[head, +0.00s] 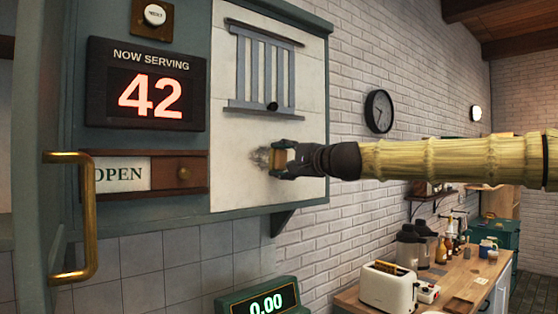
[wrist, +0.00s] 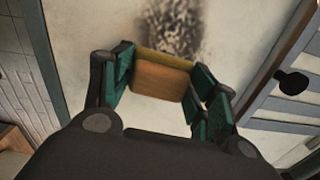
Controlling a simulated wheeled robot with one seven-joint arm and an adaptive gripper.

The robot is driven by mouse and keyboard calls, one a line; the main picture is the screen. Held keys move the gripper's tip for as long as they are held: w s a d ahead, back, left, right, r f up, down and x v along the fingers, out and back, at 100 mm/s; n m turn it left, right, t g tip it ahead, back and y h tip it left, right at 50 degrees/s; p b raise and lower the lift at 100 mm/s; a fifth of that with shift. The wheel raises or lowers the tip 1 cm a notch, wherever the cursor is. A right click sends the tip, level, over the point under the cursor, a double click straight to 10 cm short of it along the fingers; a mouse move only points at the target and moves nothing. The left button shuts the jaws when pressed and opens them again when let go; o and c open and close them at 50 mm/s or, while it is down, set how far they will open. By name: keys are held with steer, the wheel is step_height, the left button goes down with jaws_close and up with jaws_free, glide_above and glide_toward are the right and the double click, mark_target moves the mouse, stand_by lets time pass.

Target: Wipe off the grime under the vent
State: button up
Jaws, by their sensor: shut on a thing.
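My gripper (head: 282,160) is shut on a yellow-brown sponge-like block (head: 277,159), up against the white panel (head: 228,172) below the vent. In the wrist view the block (wrist: 160,80) sits between the green finger pads of my gripper (wrist: 165,85). A dark, speckled grime patch (head: 261,157) shows on the panel just left of the block; in the wrist view the grime (wrist: 170,38) spreads beyond the block's far edge. The block and gripper hide part of it. The grey slatted vent (head: 262,70) is above, with a dark round knob (head: 272,106) at its bottom.
Left of the panel are a "NOW SERVING 42" display (head: 146,84), an OPEN sign slider (head: 150,175) and a brass handle (head: 88,215). Below stand a green 0.00 display (head: 262,301) and a counter with a toaster (head: 388,288). A wall clock (head: 379,111) hangs behind my arm.

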mark_target(276, 149)
steer(key=shift+w+d+r+p, duration=0.35)
steer(key=shift+w+d+p, duration=0.1)
steer(key=shift+d, duration=0.2)
steer(key=shift+w+d+r+p, duration=0.35)
steer(key=shift+w+d, duration=0.1)
steer(key=shift+d, duration=0.15)
steer(key=shift+s+a+f+b, duration=0.1)
steer(key=shift+s+a+b, duration=0.4)
steer(key=shift+a, duration=0.2)
steer(key=shift+s+a+b, duration=0.3)
steer(key=shift+s+a, duration=0.35)
steer(key=shift+a, duration=0.25)
steer(key=shift+s+a+b, duration=0.3)
steer(key=shift+s+a, duration=0.3)
steer(key=shift+a, duration=0.25)
steer(key=shift+s+a+b, duration=0.3)
steer(key=shift+s+a, duration=0.35)
steer(key=shift+a, duration=0.25)
steer(key=shift+s, duration=0.1)
